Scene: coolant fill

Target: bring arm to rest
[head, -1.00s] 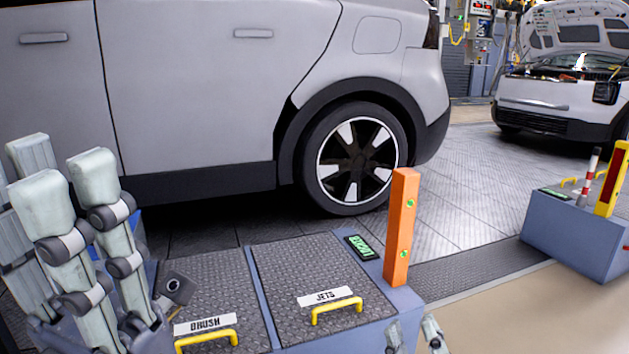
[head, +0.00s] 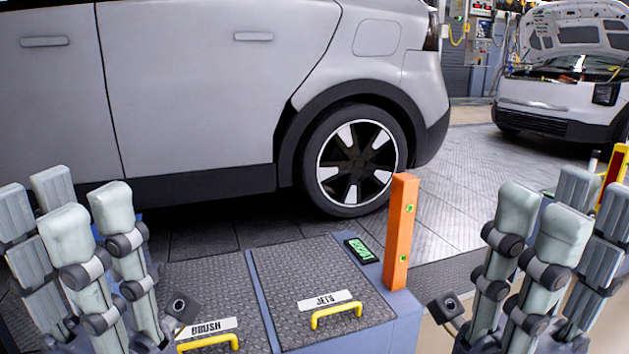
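My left gripper (head: 92,225) is at the lower left of the head view, its pale fingers pointing up and spread apart. Nothing shows between them. My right gripper (head: 535,235) is at the lower right, also with fingers up and spread, and no object shows in it. Both are in front of the floor unit with the BRUSH lid (head: 215,290) and the JETS lid (head: 300,275), one to each side of it. Neither gripper visibly touches the lids or their yellow handles (head: 336,314). The bases of both grippers are partly cut off by the lower picture edge.
An orange post (head: 400,232) stands at the unit's right corner, beside a small green display (head: 360,250). A silver car (head: 200,100) stands behind the unit. A white car (head: 560,105) with its hood up is at the far right. Patterned floor (head: 450,205) lies clear between them.

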